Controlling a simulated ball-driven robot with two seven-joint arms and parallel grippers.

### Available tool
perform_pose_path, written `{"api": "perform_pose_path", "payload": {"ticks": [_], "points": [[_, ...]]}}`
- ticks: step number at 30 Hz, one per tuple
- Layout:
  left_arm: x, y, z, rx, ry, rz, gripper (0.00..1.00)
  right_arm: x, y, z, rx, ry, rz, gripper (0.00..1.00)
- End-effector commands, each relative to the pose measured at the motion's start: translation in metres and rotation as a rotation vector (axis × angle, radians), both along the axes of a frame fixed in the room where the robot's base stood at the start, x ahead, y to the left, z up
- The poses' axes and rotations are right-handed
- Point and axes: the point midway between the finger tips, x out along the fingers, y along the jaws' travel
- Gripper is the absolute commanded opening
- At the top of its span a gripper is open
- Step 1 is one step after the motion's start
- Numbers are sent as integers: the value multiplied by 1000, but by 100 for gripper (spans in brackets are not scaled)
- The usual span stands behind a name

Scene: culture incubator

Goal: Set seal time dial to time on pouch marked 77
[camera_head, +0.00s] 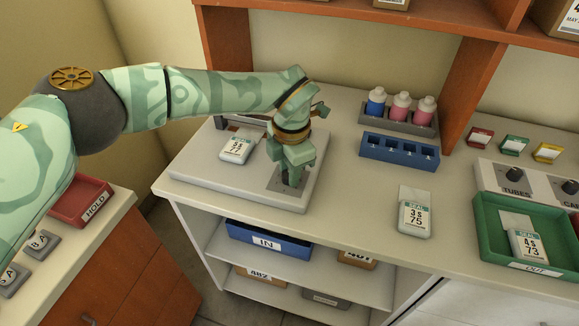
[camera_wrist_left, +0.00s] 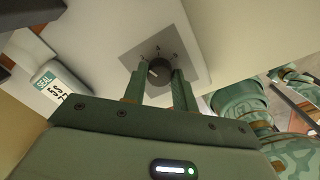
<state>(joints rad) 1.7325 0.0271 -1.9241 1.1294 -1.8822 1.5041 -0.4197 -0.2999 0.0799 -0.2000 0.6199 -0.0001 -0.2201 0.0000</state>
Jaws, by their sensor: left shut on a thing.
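My left gripper (camera_head: 291,178) points down at the front right of the grey sealer (camera_head: 200,170). It is shut on the dark round seal time dial (camera_wrist_left: 159,71), with one finger on each side, as the left wrist view (camera_wrist_left: 159,78) shows. The dial sits on a grey panel (camera_head: 274,185) with small digits around it; its pale mark points toward the upper left there, and the exact digit is hard to read. A white pouch (camera_head: 237,147) lies on the sealer; its label seems to read 5 s in the wrist view (camera_wrist_left: 57,88), its number unclear. My right gripper is not in view.
A pouch marked 75, 3 s (camera_head: 414,217), lies on the counter. Another, marked 73, 4 s (camera_head: 527,246), lies in the green OUT tray (camera_head: 484,225). A bottle rack (camera_head: 398,122) and blue holder (camera_head: 399,153) stand behind. A red HOLD tray (camera_head: 82,203) is left.

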Motion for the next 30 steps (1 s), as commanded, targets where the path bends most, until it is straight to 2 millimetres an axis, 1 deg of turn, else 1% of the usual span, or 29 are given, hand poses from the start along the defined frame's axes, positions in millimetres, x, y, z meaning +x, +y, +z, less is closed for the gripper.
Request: {"api": "perform_pose_path", "payload": {"ticks": [15,30], "points": [[0,2,-1,2,0,-486,5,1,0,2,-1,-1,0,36],[0,2,-1,1,1,-960,5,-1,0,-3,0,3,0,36]]}}
